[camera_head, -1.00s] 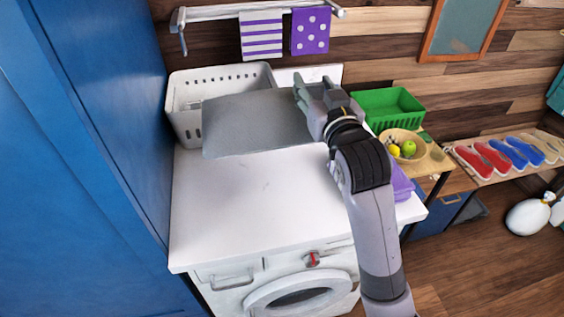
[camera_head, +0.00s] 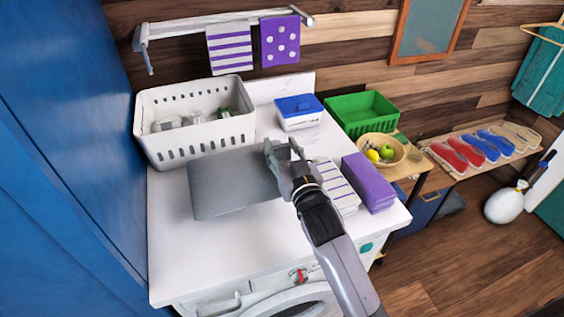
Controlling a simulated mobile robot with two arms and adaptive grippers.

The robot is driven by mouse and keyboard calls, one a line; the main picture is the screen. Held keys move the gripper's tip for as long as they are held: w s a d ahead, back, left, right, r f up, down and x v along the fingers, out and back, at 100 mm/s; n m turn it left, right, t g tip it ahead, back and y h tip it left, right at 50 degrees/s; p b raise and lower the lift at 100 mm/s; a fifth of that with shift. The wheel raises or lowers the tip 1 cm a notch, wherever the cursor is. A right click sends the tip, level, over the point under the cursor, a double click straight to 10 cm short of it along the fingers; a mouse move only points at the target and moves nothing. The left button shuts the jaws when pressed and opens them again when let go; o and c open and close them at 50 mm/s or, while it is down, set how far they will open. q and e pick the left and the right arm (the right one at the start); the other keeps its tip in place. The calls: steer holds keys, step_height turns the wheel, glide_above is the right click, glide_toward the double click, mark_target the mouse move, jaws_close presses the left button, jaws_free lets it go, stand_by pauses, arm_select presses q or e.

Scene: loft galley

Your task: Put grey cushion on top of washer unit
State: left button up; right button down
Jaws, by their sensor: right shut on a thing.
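The grey cushion (camera_head: 232,183) is a flat grey square over the white top of the washer unit (camera_head: 190,255). My right gripper (camera_head: 282,153) is shut on the cushion's right edge. The cushion is low over the top, in front of the white basket; I cannot tell whether it touches the surface. The washer's door and red-marked knob show at the bottom of the picture. My left gripper is not in view.
A white perforated basket (camera_head: 195,137) stands at the back left, with a blue-lidded box (camera_head: 299,112) beside it. Striped folded cloth (camera_head: 338,187) and a purple block (camera_head: 369,182) lie right of my gripper. The front left of the top is clear. A tall blue panel (camera_head: 60,150) borders the left.

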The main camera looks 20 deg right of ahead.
mark_target(282, 162)
steer(key=shift+f, duration=0.35)
step_height(282, 162, down, 3)
steer(key=shift+r, duration=0.15)
steer(key=shift+f, duration=0.5)
steer(key=shift+s, duration=0.1)
steer(key=c, duration=1)
jaws_free()
steer(key=shift+o, duration=0.2)
